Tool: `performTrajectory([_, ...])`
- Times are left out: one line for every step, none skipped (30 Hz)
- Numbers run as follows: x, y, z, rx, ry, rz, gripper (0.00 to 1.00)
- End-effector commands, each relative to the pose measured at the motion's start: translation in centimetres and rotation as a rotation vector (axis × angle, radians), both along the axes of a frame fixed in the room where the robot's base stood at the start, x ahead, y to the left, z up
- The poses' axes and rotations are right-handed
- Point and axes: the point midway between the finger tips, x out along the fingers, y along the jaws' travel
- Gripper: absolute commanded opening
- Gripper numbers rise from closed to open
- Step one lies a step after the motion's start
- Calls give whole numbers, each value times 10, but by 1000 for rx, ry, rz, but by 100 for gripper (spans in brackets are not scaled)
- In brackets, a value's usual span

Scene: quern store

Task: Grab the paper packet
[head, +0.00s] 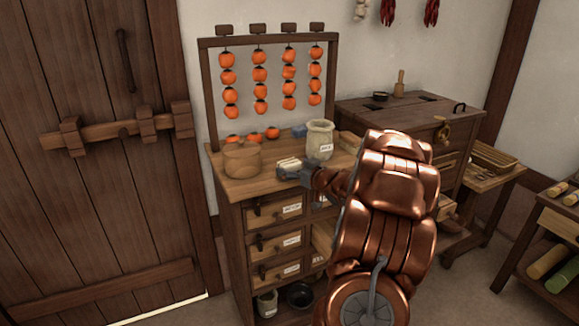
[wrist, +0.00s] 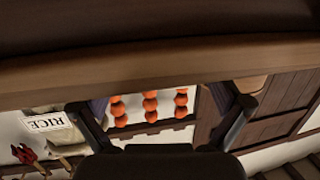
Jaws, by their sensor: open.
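A small pale bundle (head: 289,163), possibly the paper packet, lies on the cabinet top (head: 232,184); I cannot clearly tell what it is. My gripper (head: 284,173) is at the cabinet's front edge, close beside the bundle on its near side. Whether they touch cannot be told. In the wrist view, upside down, my gripper (wrist: 160,104) is open, its two dark fingers wide apart with nothing seen held between them. No packet can be made out in the wrist view.
A round wooden pot (head: 241,160) stands left of the bundle and a pale jar (head: 319,140) right of it; its label reads RICE in the wrist view (wrist: 44,124). Orange fruit strings (head: 260,82) hang behind on a wooden frame. A chest (head: 405,115) stands right.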

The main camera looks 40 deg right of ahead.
Motion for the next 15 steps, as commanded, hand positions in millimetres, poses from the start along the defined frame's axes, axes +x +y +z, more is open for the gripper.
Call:
performTrajectory([7,0,-2,0,0,3,100])
performTrajectory([11,-1,-2,0,0,3,100])
performTrajectory([14,-1,-3,0,0,2,100])
performTrajectory([16,-2,-3,0,-1,2,100])
performTrajectory([18,-3,-2,-1,-2,1,100])
performTrajectory([20,-3,-2,-1,-3,1,100])
performTrajectory([21,-3,-2,-1,-3,1,100])
performTrajectory([21,-3,-2,-1,-3,0,100])
performTrajectory([22,-3,-2,-1,-3,0,100])
performTrajectory([22,-3,-2,-1,-3,0,100])
performTrajectory([21,-3,-2,-1,-3,0,100])
performTrajectory([21,-3,-2,-1,-3,0,100])
performTrajectory([21,-3,-2,-1,-3,0,100])
performTrajectory([21,-3,-2,-1,-3,0,100])
performTrajectory([21,-3,-2,-1,-2,0,96])
